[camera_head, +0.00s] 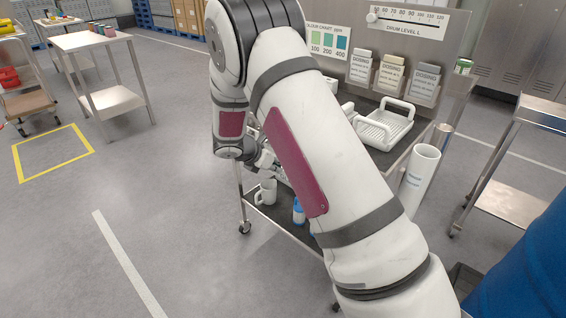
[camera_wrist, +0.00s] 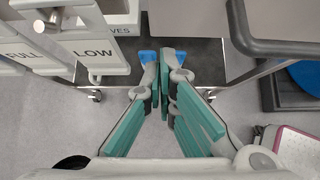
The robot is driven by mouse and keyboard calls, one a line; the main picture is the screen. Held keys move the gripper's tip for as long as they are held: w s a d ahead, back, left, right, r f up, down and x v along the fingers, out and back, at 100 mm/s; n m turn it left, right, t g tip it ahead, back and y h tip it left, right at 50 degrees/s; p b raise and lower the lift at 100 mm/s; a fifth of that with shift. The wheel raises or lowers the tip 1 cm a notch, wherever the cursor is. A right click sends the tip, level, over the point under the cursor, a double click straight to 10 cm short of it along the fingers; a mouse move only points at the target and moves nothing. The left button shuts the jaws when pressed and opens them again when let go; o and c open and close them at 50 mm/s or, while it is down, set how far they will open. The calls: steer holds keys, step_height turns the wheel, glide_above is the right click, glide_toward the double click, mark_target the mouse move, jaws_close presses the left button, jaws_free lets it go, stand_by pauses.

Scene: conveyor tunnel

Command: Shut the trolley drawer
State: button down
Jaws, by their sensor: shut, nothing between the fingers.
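The trolley (camera_head: 396,152) stands behind my arm in the head view, with a dark top and a lower shelf. My arm covers much of its front, and I cannot make out the drawer there. In the wrist view, my gripper (camera_wrist: 163,85) is shut and empty, its teal fingers together over the dark lower shelf (camera_wrist: 205,52). I cannot tell which of these belongs to the drawer, or whether my fingertips touch anything.
A white tray (camera_head: 385,124) sits on the trolley top. A mug (camera_head: 266,191) and a blue bottle (camera_head: 298,211) are on the lower shelf. A white cylinder (camera_head: 419,178) stands at the right side. A steel table (camera_head: 527,112) is farther right.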

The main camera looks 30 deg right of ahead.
steer(key=p+v, duration=0.2)
steer(key=v, duration=0.8)
steer(key=s+d+r+m+g+y, duration=0.25)
steer(key=s+r+m, duration=0.85)
steer(key=s+r, duration=0.65)
steer(key=s+a+m+y, duration=0.35)
steer(key=s+m, duration=0.25)
steer(key=s, duration=0.7)
steer(key=s+a+m+y, duration=0.3)
steer(key=s+a+m, duration=0.15)
steer(key=s, duration=0.95)
step_height(320, 180, up, 15)
steer(key=d+t+p, duration=0.1)
steer(key=t+p, duration=0.2)
steer(key=p, duration=0.9)
steer(key=shift+w+d+m+h+p, duration=0.15)
steer(key=shift+w+m+h+p, duration=0.15)
steer(key=shift+w+m+p, duration=0.1)
steer(key=shift+f+t, duration=0.1)
steer(key=shift+t, duration=0.15)
